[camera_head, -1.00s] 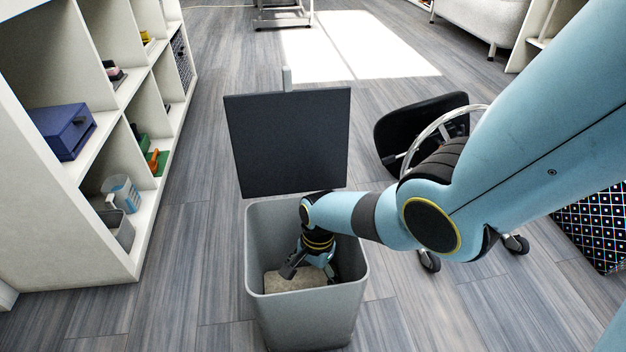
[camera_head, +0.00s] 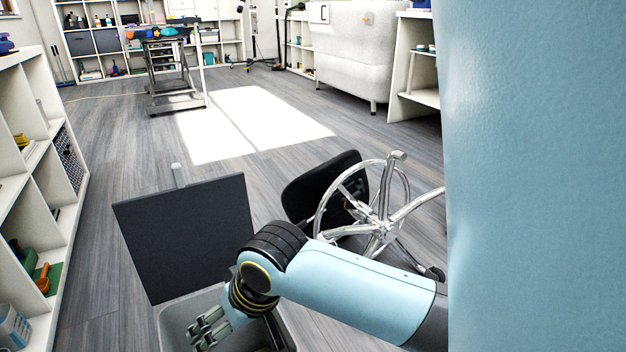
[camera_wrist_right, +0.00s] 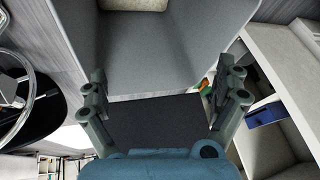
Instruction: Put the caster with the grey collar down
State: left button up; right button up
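No caster with a grey collar can be made out in either gripper. My right gripper (camera_head: 208,328) is over the grey bin (camera_head: 168,318) in the head view. In the right wrist view its two fingers (camera_wrist_right: 162,86) stand wide apart with nothing between them. A beige lump (camera_wrist_right: 134,5) lies in the bin, at the top edge of that view. A dark caster (camera_head: 435,273) shows at a leg end of the chair; I cannot tell its collar colour. My left gripper is not in view.
The bin's dark lid (camera_head: 185,235) stands open behind it. White shelves (camera_head: 40,190) stand at the left. A bench (camera_head: 178,105) is far back, with open floor before it.

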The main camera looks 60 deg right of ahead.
jog(key=s+d+n+g+h, duration=0.1)
jog(key=s+n, duration=0.4)
jog(key=s, duration=1.2)
jog(key=shift+s+r+g, duration=0.15)
jog(key=shift+r+g, duration=0.1)
jog(key=shift+g, duration=0.65)
jog(key=shift+f, duration=0.1)
